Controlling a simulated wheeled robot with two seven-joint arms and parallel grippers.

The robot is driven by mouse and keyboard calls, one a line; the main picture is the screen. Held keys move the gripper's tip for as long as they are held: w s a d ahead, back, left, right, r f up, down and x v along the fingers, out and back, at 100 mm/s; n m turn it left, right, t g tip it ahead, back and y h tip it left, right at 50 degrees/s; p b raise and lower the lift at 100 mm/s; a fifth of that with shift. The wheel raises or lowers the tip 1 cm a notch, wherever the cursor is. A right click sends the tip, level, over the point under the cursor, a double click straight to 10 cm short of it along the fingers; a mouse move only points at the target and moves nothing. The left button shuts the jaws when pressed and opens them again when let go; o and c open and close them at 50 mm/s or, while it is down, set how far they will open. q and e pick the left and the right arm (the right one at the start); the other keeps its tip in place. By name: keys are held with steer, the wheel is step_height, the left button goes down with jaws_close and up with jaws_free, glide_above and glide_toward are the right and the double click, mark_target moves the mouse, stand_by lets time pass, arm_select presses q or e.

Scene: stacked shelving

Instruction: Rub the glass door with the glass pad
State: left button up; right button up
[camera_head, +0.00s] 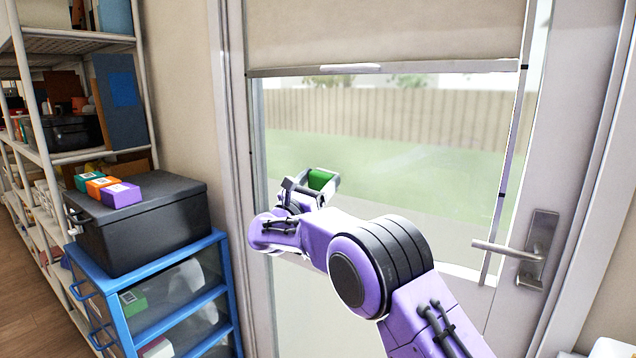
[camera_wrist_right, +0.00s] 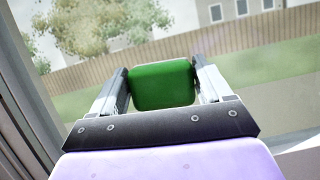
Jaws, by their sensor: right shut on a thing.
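The glass door (camera_head: 420,160) fills the middle of the head view, with a lawn and a wooden fence seen through its pane. A blind covers its top part. My right gripper (camera_head: 317,184) is in front of the left half of the pane. It is shut on a green pad (camera_head: 320,178), which also shows between the two fingers in the right wrist view (camera_wrist_right: 162,85). The pad is close to the glass, but I cannot tell whether it touches it. My left gripper is not in view.
The door handle (camera_head: 510,250) sticks out at the right. At the left, a black box (camera_head: 145,230) with several small coloured boxes (camera_head: 102,186) on it stands on a blue drawer unit (camera_head: 150,335). A loaded shelf rack (camera_head: 75,40) stands behind them.

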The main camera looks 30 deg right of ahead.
steer(key=shift+w+d, duration=0.35)
steer(key=shift+d, duration=0.5)
steer(key=shift+s+f+b, duration=0.15)
steer(key=shift+b, duration=0.45)
steer(key=s+b, duration=0.1)
steer(key=s+d+b, duration=0.1)
steer(key=b, duration=0.1)
steer(key=shift+s+f, duration=0.15)
steer(key=shift+s, duration=0.05)
steer(key=shift+s+d+r+b, duration=0.25)
steer(key=shift+s+b, duration=0.15)
steer(key=shift+s, duration=0.15)
steer(key=shift+d+f+b, duration=0.1)
steer(key=shift+b, duration=0.4)
steer(key=shift+w+r, duration=0.2)
steer(key=shift+w, duration=0.05)
steer(key=shift+w+a+p, duration=0.45)
steer(key=shift+w, duration=0.4)
steer(key=shift+w+a+p, duration=0.4)
steer(key=shift+w, duration=0.4)
steer(key=shift+f, duration=0.1)
